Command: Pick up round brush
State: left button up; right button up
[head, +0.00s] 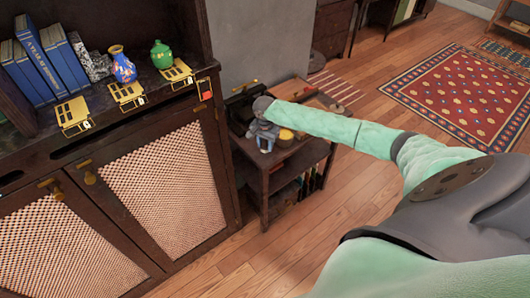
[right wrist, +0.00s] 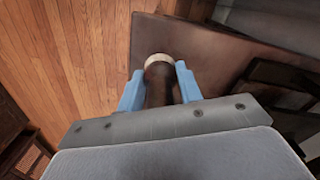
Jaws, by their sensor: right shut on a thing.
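The round brush (right wrist: 159,88) shows in the right wrist view as a dark brown cylinder with a pale cream end, upright between two blue fingers. My right gripper (right wrist: 158,82) is shut on it, with one finger on each side. In the head view my right gripper (head: 264,136) is small and sits over the near left part of the low wooden side table (head: 314,150); the brush cannot be made out clearly there. My left gripper is not in view.
A yellow pot (head: 285,137) stands on the side table close to my right gripper. Several pale sticks (head: 335,88) lie at its far end. A dark cabinet (head: 150,190) with vases (head: 122,65) and books (head: 45,62) stands at left. The wooden floor (head: 340,190) is open at right.

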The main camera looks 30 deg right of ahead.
jog(key=d+r+b, duration=0.1)
jog(key=d+r, duration=0.1)
jog(key=d, duration=0.1)
jog(key=d+r+b, duration=0.1)
jog(key=d+r, duration=0.1)
jog(key=d, duration=0.2)
jog(key=d+r+b, duration=0.2)
jog(key=d, duration=0.1)
jog(key=shift+s+d, duration=0.3)
jog(key=shift+s, duration=0.05)
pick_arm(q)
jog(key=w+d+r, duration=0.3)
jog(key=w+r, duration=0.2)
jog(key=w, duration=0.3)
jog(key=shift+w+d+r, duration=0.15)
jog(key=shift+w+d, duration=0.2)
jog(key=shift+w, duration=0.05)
pick_arm(e)
jog(key=shift+d+r, duration=0.35)
jog(key=shift+d, duration=0.2)
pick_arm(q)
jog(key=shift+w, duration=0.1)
